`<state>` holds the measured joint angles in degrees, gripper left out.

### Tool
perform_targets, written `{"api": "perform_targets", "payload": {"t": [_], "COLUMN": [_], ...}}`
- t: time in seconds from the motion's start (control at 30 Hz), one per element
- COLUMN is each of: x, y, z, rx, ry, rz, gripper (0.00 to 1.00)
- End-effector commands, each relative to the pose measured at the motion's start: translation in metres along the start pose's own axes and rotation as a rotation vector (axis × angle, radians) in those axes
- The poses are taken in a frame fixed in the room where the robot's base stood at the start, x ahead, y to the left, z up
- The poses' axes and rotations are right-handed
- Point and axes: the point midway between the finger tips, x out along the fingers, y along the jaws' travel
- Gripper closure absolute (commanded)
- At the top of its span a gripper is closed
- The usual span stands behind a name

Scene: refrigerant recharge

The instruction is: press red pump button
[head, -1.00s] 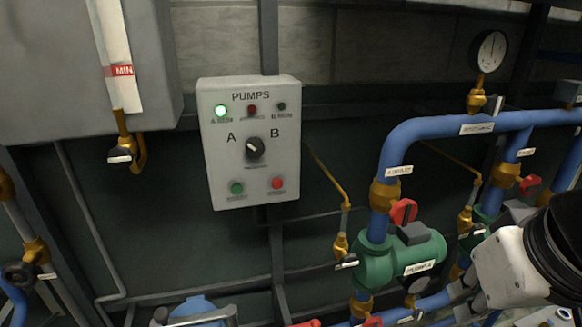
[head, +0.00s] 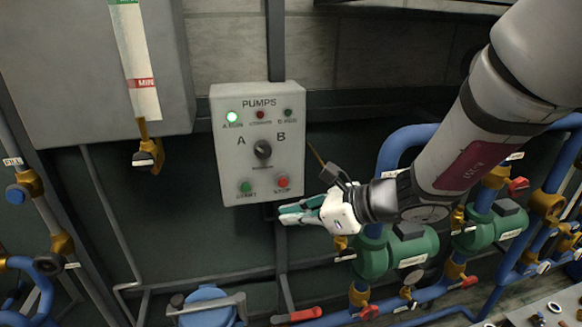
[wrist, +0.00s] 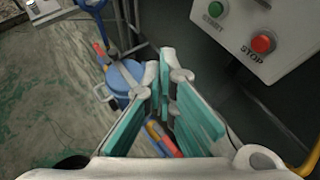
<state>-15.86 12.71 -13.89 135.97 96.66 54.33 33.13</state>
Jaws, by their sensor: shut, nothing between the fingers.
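The red button (head: 283,181), labelled STOP, sits at the lower right of the grey PUMPS panel (head: 225,165). It also shows at the upper right of the wrist view (wrist: 262,43). My gripper (head: 281,212) is shut and empty, pointing left just below the panel's lower right edge in the head view. Its closed fingers (wrist: 172,65) are left of and below the red button in the wrist view, apart from it. The green START button (head: 246,187) is left of the red one. The A RUN lamp (head: 232,117) glows green.
The selector knob (head: 263,149) is above the buttons. Green pumps (head: 410,250) and blue pipes (head: 398,148) are at the right, partly behind my arm. A blue tank (head: 205,306) stands below the panel. A grey box (head: 70,90) hangs at the left.

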Motion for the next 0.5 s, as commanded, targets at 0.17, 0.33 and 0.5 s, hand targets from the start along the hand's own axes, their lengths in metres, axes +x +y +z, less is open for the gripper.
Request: {"api": "perform_targets", "payload": {"t": [0.17, 0.33, 0.5], "x": [0.025, 0.033, 0.034], "y": [-0.034, -0.049, -0.051], "z": [-0.026, -0.039, -0.040], "rx": [0.288, 0.398, 0.409], "ry": [-0.017, -0.028, -0.030], "rz": [-0.122, -0.182, -0.190], "gripper": [1.00, 1.00, 1.00]}}
